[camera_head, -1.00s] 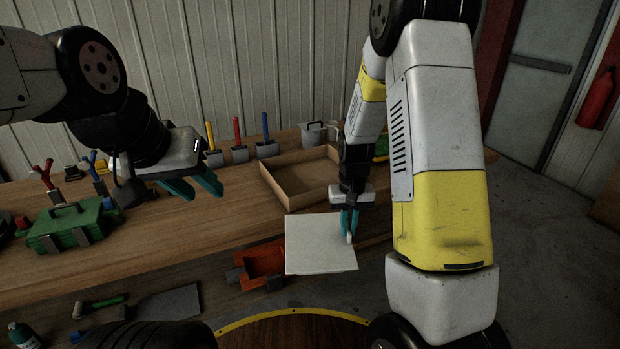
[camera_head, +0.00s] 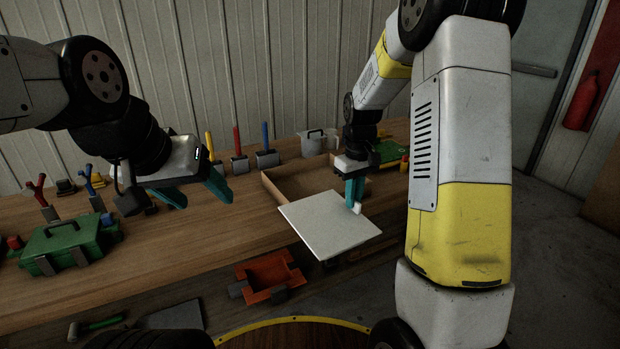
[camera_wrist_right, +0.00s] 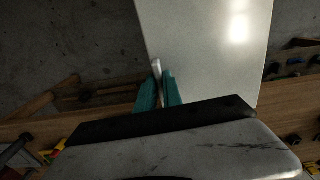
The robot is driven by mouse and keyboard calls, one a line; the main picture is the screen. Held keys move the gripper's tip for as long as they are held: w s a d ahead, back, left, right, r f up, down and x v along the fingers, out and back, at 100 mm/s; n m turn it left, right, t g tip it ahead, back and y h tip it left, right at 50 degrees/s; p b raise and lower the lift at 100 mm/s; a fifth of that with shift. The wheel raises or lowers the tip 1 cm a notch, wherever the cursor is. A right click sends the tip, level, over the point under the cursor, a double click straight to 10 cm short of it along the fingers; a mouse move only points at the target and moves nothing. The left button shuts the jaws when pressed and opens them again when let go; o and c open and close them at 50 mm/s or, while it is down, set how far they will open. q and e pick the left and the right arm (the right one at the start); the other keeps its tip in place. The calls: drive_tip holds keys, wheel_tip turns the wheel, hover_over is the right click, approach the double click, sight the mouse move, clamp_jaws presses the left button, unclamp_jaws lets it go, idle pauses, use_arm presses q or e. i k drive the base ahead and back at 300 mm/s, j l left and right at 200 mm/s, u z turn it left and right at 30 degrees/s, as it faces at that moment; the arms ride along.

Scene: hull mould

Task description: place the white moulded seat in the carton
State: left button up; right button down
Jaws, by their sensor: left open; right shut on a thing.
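The white moulded seat (camera_head: 328,224) is a flat pale panel held in the air in front of the carton. My right gripper (camera_head: 354,196) is shut on its right edge. In the right wrist view, the teal fingers (camera_wrist_right: 158,92) grip a small raised edge of the seat (camera_wrist_right: 210,45). The open carton (camera_head: 290,187) stands on the bench behind the seat, and the seat and my right gripper hide part of it. My left gripper (camera_head: 218,186) is open and empty above the bench, left of the carton.
A green toolbox (camera_head: 70,243) sits at left on the wooden bench (camera_head: 190,255). An orange-red tray (camera_head: 270,276) lies lower, below the seat.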

sight(315, 189)
drive_tip(key=i, duration=1.2)
